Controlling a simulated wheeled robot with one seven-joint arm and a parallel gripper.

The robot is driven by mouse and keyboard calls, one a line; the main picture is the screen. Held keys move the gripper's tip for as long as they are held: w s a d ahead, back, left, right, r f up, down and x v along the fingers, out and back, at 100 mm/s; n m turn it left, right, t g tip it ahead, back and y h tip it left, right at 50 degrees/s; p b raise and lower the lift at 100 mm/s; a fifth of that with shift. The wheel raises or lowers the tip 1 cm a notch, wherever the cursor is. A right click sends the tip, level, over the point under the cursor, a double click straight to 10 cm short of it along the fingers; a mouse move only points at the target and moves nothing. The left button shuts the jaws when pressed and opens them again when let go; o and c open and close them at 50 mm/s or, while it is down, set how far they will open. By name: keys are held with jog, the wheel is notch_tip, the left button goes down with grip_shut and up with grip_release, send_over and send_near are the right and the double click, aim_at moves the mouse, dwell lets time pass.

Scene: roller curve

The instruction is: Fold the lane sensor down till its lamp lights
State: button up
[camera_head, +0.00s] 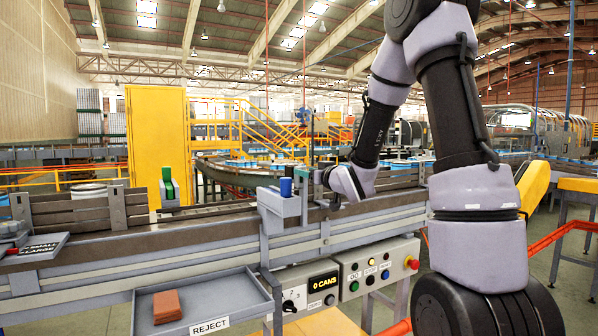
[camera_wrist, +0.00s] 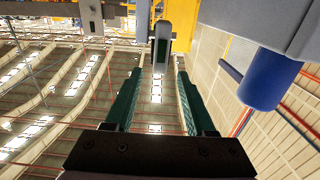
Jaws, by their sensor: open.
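My gripper (camera_head: 316,178) points left along the lane, partly hidden by the grey holder and my wrist. In the wrist view, which is upside down, its green fingers (camera_wrist: 160,73) are open with nothing between their tips. An upright grey piece with a green part (camera_head: 167,186) stands beside the lane further left, apart from my gripper. It looks like the lane sensor, but I cannot be sure. A similar grey piece (camera_wrist: 162,45) shows beyond the fingertips in the wrist view. I cannot make out a lit lamp on it.
A blue cylinder (camera_head: 286,187) stands in a grey holder (camera_head: 270,201) at the lane's near side; it is close to my gripper in the wrist view (camera_wrist: 262,75). Below are the control panel (camera_head: 375,268), a "0 CANS" display (camera_head: 323,281) and the reject tray (camera_head: 240,286) with a reddish block (camera_head: 167,306).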

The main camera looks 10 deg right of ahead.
aim_at(299, 167)
jog(key=shift+x, duration=2.75)
grip_shut()
